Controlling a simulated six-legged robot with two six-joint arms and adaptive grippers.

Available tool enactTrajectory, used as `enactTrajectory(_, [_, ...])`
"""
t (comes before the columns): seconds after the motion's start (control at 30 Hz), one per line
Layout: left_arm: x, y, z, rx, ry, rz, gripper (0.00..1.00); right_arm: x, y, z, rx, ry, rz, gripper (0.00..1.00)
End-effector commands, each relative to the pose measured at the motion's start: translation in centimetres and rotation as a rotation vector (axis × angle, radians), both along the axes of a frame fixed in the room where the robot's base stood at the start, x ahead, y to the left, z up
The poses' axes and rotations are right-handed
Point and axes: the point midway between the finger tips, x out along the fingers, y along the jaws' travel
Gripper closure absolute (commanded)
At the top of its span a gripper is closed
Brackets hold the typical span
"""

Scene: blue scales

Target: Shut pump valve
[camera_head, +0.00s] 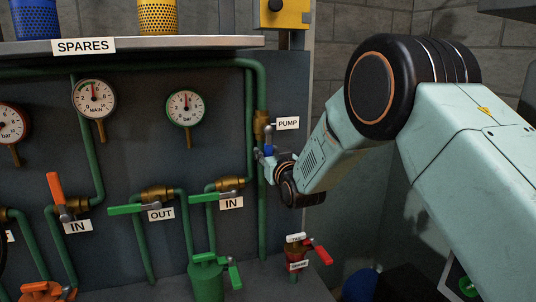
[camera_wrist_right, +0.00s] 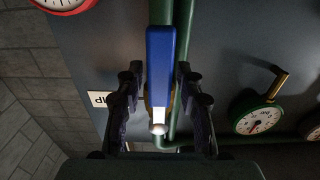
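The pump valve is a brass body (camera_head: 261,125) on a vertical green pipe, beside a white PUMP label (camera_head: 287,123). Its blue handle (camera_wrist_right: 160,70) fills the middle of the right wrist view and looks lined up along the pipe; a little of its blue also shows in the head view (camera_head: 268,150). My right gripper (camera_wrist_right: 159,95) is open, with one finger on each side of the handle and gaps between. In the head view the right gripper (camera_head: 265,157) is at the handle, just below the brass body. My left gripper is not in view.
Left of the pump pipe are an IN valve with a green handle (camera_head: 211,197), an OUT valve (camera_head: 157,192) and several gauges (camera_head: 186,107). A shelf (camera_head: 200,43) runs above. A small red-handled valve (camera_head: 319,254) stands below my right arm.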

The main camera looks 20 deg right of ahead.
Motion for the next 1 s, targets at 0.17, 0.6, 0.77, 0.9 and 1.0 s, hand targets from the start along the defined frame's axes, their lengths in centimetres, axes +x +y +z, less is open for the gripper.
enactTrajectory(0.17, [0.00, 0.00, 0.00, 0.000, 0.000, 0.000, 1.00, -0.01, 0.00, 0.01, 0.000, 0.000, 0.000, 0.81])
enactTrajectory(0.6, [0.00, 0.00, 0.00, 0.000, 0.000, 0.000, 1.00, -0.01, 0.02, 0.05, 0.000, -0.001, 0.000, 1.00])
enactTrajectory(0.77, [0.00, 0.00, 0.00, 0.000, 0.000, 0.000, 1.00, -0.01, 0.01, 0.06, 0.000, -0.001, 0.000, 1.00])
enactTrajectory(0.9, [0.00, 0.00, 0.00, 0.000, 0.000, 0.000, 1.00, 0.00, 0.00, 0.07, 0.001, -0.001, 0.000, 1.00])
enactTrajectory(1.0, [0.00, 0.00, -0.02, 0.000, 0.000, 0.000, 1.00, 0.00, -0.09, 0.07, 0.005, -0.002, 0.000, 1.00])
